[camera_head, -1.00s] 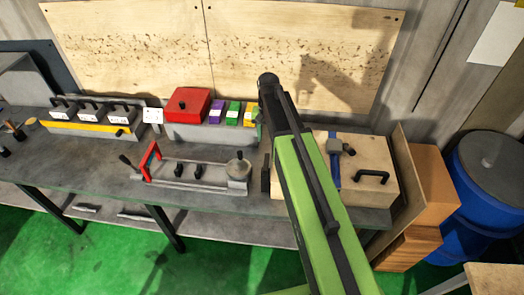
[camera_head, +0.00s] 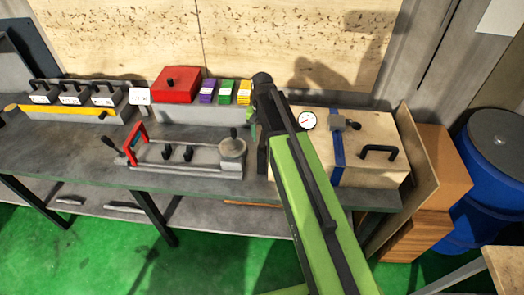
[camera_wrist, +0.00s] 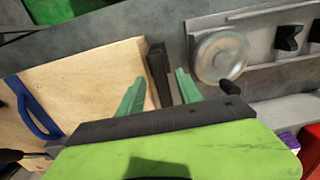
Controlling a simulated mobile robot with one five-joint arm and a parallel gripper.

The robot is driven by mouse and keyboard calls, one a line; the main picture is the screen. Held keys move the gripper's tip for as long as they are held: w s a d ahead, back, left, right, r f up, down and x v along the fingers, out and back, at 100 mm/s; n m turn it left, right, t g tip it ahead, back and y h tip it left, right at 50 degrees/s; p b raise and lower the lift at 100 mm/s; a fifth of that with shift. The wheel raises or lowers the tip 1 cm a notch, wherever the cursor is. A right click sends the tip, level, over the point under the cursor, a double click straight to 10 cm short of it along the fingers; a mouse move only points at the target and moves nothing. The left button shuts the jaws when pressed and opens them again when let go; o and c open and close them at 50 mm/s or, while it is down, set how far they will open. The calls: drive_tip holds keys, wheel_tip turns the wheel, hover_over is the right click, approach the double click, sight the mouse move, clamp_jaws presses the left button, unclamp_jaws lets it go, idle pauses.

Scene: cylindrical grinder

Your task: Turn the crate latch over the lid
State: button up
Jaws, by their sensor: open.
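The wooden crate (camera_head: 370,150) stands at the right end of the bench. Its pale lid bears a black handle (camera_head: 380,152) and a blue strap (camera_head: 337,160) with a grey block and black knob. A dark bar (camera_wrist: 157,60), seemingly the latch, lies along the crate's edge in the wrist view, beside the lid and not across it. It seems to show left of my arm in the head view (camera_head: 262,156). My gripper (camera_wrist: 159,82) is open, its green fingers on either side of the bar in the picture. I cannot tell whether they touch it.
A grey fixture with a red handle (camera_head: 138,140) and a round disc (camera_head: 232,150) sits left of the crate. Behind it are a red box (camera_head: 175,86) and coloured cards. A dial gauge (camera_head: 307,120) shows beside my arm. A leaning board and blue drum (camera_head: 490,165) stand at right.

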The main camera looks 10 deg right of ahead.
sight(262, 141)
wheel_tip(262, 141, down, 3)
drive_tip(key=shift+f+b, duration=0.1)
drive_tip(key=shift+b, duration=0.75)
clamp_jaws()
idle(0.7)
